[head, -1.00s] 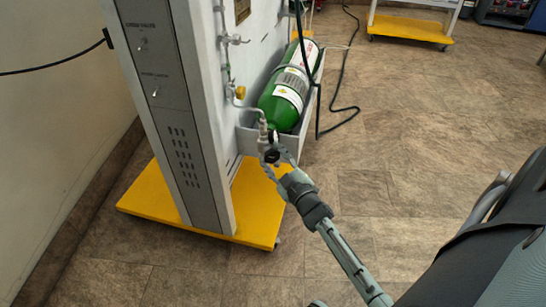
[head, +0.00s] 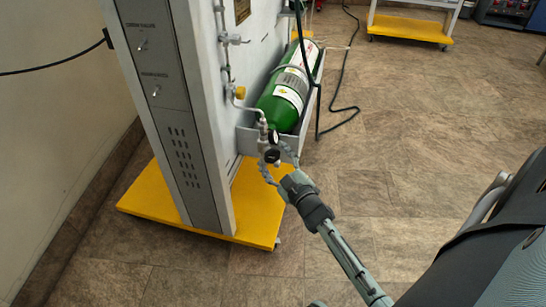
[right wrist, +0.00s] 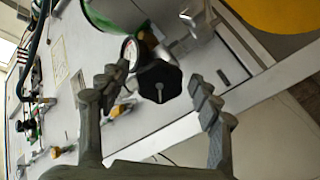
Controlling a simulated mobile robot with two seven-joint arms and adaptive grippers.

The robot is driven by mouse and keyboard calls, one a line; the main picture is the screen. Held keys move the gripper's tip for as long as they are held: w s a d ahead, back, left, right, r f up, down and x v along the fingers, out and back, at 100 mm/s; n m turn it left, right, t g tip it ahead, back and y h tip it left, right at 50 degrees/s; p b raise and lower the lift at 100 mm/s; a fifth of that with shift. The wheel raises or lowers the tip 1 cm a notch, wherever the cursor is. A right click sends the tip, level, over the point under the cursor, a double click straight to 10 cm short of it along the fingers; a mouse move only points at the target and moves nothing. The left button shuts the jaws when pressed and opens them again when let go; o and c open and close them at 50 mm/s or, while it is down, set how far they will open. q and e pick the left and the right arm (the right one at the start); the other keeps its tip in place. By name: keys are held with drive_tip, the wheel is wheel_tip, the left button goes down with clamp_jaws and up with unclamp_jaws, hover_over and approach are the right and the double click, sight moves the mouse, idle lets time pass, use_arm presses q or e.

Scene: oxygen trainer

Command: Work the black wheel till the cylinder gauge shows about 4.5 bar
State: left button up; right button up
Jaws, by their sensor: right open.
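The green cylinder (head: 283,103) lies tilted in a grey cradle on the side of the trainer panel. At its near end are a metal valve, a small round gauge (head: 273,137) and the black wheel (head: 272,156). My right gripper (head: 279,166) is open, its fingers spread on either side of the wheel. In the right wrist view, the lobed black wheel (right wrist: 158,82) sits between the open fingertips, apart from them. The gauge (right wrist: 130,52) shows a white dial there, partly edge-on; its reading is too small to tell. My left gripper is out of view.
The grey panel (head: 180,110) stands on a yellow base (head: 150,205) left of my right arm. A black hose (head: 345,70) hangs and trails on the floor.

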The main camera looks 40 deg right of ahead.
drive_tip(key=s+a, duration=0.1)
drive_tip(key=s, duration=1)
drive_tip(key=shift+s+a, duration=0.25)
idle(6.7)
